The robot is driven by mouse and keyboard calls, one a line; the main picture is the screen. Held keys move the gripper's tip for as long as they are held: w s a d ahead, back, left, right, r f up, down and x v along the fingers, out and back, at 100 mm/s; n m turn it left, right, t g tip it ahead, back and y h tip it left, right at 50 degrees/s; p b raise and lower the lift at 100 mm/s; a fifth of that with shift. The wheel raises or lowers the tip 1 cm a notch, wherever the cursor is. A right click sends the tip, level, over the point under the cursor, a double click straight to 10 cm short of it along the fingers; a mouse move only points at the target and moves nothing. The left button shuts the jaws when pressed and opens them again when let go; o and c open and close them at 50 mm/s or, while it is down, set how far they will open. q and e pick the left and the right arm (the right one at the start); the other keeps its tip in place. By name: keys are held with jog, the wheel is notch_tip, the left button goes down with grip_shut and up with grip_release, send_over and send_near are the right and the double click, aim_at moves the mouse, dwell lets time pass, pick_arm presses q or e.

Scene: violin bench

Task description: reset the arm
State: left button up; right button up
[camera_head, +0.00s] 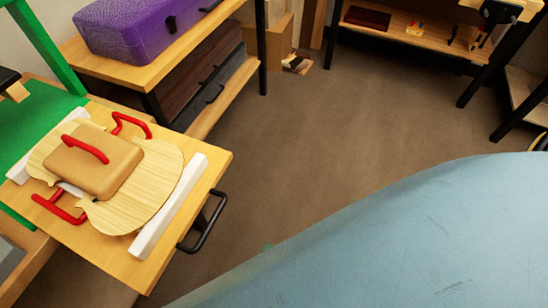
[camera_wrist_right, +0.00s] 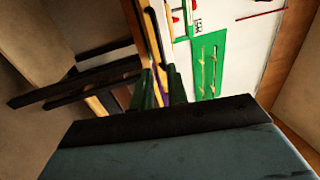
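A broad blue-grey surface, part of my own body (camera_head: 420,240), fills the lower right of the head view very close to the camera. I cannot make out the fingertips of my right gripper in the head view. In the right wrist view a blue-grey block with a black edge (camera_wrist_right: 170,120) fills the bottom. Two dark green upright shapes stand just above that edge; I cannot tell whether they are fingers or things behind. No held object shows there. My left gripper is not in view.
A wooden board (camera_head: 215,165) at left carries a violin plate (camera_head: 160,185) with red clamps (camera_head: 60,208) between white bars. A purple case (camera_head: 145,30) lies on a shelf behind. The wrist view shows a green panel (camera_wrist_right: 208,60).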

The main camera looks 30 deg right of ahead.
jog(key=w+d+f+n+g+h, duration=0.1)
jog(key=d+f+n+g+h, duration=0.2)
jog(key=f, duration=0.7)
jog(key=w+d+f+n+g+h, duration=0.2)
jog(key=d+f+n+h, duration=0.15)
jog(key=d+f, duration=0.45)
jog(key=w+d+f+n+g+h, duration=0.15)
jog(key=f+n, duration=0.25)
jog(key=f, duration=0.8)
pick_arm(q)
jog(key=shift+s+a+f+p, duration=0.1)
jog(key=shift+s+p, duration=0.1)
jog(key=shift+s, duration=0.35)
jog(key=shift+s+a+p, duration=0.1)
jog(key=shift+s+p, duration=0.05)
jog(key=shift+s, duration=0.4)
pick_arm(e)
jog(key=s+d+f+n+g+h, duration=0.1)
jog(key=s+d+f+g, duration=0.3)
jog(key=s, duration=0.5)
jog(key=s+d+f+n+g+h, duration=0.2)
jog(key=s+d+f+g+h, duration=0.2)
jog(key=s+f, duration=0.4)
jog(key=shift+s+d+g, duration=0.35)
jog(key=shift+s+d, duration=0.2)
jog(key=shift+d, duration=0.1)
